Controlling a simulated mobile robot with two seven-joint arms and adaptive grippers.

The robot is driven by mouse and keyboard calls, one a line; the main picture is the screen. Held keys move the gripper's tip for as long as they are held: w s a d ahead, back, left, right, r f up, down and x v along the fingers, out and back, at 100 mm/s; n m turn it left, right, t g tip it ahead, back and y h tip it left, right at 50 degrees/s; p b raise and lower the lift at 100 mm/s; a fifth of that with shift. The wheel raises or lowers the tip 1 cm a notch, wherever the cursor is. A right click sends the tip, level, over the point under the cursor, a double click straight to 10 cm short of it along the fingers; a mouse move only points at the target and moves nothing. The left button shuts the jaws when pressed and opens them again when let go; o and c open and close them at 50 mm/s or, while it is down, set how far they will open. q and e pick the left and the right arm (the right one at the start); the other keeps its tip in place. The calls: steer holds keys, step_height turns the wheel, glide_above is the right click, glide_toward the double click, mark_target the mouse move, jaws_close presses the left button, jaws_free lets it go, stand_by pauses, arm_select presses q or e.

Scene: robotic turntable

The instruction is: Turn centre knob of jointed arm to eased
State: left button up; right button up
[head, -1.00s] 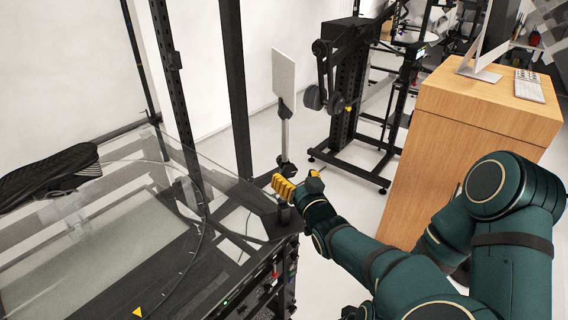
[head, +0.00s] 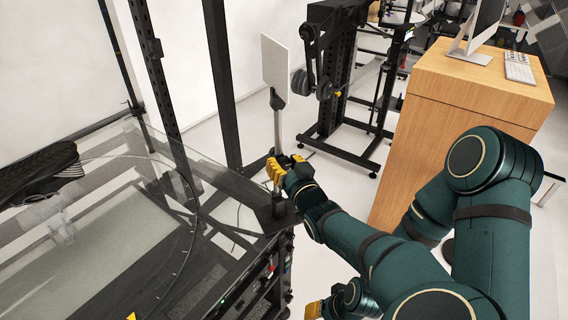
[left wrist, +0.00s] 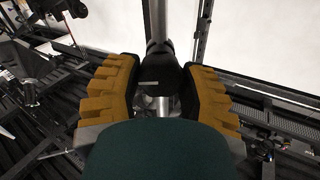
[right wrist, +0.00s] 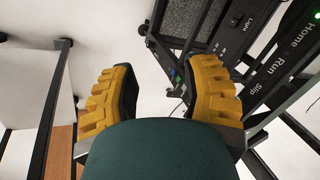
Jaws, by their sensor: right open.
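The jointed arm (head: 278,128) stands on the corner of the turntable machine as an upright metal rod carrying a white panel (head: 275,62). My left gripper (head: 281,168) is at the rod's middle joint in the head view. In the left wrist view the dark centre knob (left wrist: 160,78) lies between the two yellow fingers of the open left gripper (left wrist: 160,80). I cannot tell whether either finger touches it. In the head view the left gripper and hand partly hide the joint. My right gripper (right wrist: 160,85) is open and empty, low beside the machine's front.
The glass-topped turntable (head: 110,215) with a dark shoe (head: 40,172) on it is at the left. Control panel labels (right wrist: 290,50) face the right gripper. A wooden desk (head: 480,90) stands to the right, and a black frame stand (head: 335,100) is behind.

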arm_select(q)
steer(key=shift+c, duration=0.9)
steer(key=shift+n, duration=0.3)
steer(key=n+b, duration=0.4)
steer(key=n, duration=0.1)
steer(key=shift+a+f, duration=0.1)
steer(key=n+b, duration=0.4)
steer(key=n, duration=0.1)
steer(key=shift+n+b, duration=0.35)
steer(key=shift+n, duration=0.05)
steer(key=n+b, duration=0.1)
steer(key=n, duration=0.1)
steer(key=shift+a+n, duration=0.1)
steer(key=shift+n, duration=2)
